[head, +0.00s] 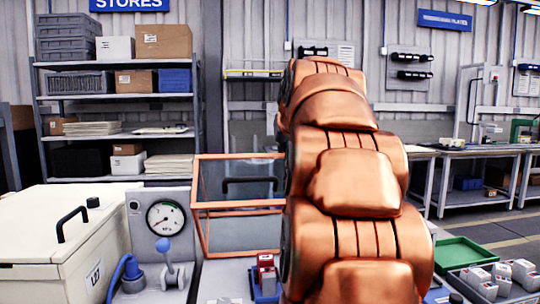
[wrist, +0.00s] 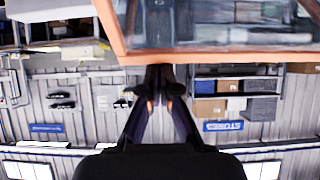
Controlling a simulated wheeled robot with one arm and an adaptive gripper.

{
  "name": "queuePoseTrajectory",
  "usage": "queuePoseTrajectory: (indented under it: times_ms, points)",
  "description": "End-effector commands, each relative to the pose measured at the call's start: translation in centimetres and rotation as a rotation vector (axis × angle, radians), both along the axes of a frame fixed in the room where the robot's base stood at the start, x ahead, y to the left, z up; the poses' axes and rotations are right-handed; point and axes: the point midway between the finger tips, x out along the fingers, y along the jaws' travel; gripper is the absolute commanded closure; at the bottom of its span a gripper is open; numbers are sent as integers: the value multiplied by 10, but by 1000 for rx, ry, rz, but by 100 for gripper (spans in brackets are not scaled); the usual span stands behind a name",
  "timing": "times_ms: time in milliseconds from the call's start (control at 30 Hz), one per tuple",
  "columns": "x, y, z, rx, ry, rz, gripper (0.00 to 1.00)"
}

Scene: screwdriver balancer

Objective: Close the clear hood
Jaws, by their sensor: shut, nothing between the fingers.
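The clear hood (head: 230,210) has an orange frame and see-through panels, with a dark bar handle (head: 252,180) on or behind its front panel. It stands tilted up left of my arm in the head view. My arm hides its right part, and I cannot tell its exact angle. In the wrist view, which is upside down, the hood's orange edge (wrist: 230,57) crosses the top. My gripper (wrist: 160,76) is shut and empty, its fingertips right by that edge. I cannot tell if they touch it. The head view does not show the gripper.
A cream chest (head: 50,225) with a black handle and a pressure gauge (head: 165,218) stand to the left. A small red and blue item (head: 266,275) is in front of the hood. A green tray (head: 468,252) and a grey bin (head: 500,285) are at right. Shelves (head: 115,135) stand behind.

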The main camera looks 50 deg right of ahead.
Motion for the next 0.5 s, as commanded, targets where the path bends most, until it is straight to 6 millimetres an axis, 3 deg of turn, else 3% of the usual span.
queuePoseTrajectory:
  times_ms: [500]
  points:
    - [-47,41,-22,-121,-142,1,100]
